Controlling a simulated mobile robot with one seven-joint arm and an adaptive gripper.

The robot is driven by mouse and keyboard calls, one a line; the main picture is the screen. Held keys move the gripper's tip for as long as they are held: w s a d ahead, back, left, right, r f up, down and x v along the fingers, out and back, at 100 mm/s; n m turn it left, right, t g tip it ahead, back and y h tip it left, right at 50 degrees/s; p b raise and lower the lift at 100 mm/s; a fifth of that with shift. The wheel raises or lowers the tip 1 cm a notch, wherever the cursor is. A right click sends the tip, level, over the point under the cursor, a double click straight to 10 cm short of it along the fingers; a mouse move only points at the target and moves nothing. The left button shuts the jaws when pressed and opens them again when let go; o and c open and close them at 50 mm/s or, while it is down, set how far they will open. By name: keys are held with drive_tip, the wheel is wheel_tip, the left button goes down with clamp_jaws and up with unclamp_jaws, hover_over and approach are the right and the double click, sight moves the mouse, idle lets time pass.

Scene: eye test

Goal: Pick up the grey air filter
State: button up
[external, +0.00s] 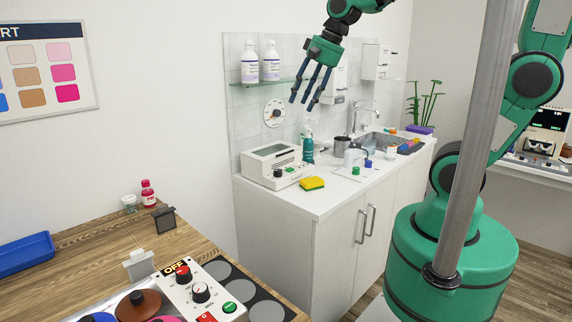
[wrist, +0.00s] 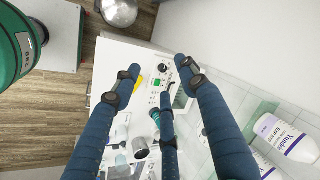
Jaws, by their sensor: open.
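I cannot identify the grey air filter with certainty. A grey cylinder (external: 342,146) stands on the white counter near the sink; what looks like the same one shows low in the wrist view (wrist: 140,148), left of the middle finger. It may be a cup or the filter. My gripper (external: 308,101) hangs above the counter in front of the tiled wall, three blue fingers spread and pointing down. In the wrist view my gripper (wrist: 159,76) is open and empty, its fingers partly covering the counter things. The grey cylinder is apart from the fingers.
Below stand a white device (external: 270,164), a yellow sponge (external: 312,184) and a teal bottle (external: 308,150). White bottles (external: 271,62) stand on a glass shelf (external: 262,84) left of my gripper. A wooden table (external: 95,245) with a control box (external: 203,294) is at front left.

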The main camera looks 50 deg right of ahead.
drive_tip(key=w+a+f+m+g+y+p, duration=0.1)
drive_tip(key=w+a+m+p, duration=0.15)
drive_tip(key=w+a, duration=0.6)
drive_tip(key=m+g+y+p, duration=0.1)
drive_tip(key=m+g+p, duration=0.25)
drive_tip(key=m, duration=0.65)
approach(164, 205)
drive_tip(key=shift+s+d+r+t+p, duration=0.2)
drive_tip(key=shift+s+d+r+p, duration=0.05)
drive_tip(key=shift+r, duration=0.35)
drive_tip(key=shift+s+d+r+t+p, duration=0.15)
drive_tip(key=shift+s+d+r+p, duration=0.1)
drive_tip(key=shift+r, duration=0.35)
drive_tip(key=shift+f, duration=0.1)
drive_tip(key=shift+b+x, duration=0.7)
drive_tip(key=shift+x, duration=3.5)
drive_tip(key=shift+a, duration=0.15)
drive_tip(key=shift+b+x, duration=0.7)
drive_tip(key=shift+x, duration=1.9)
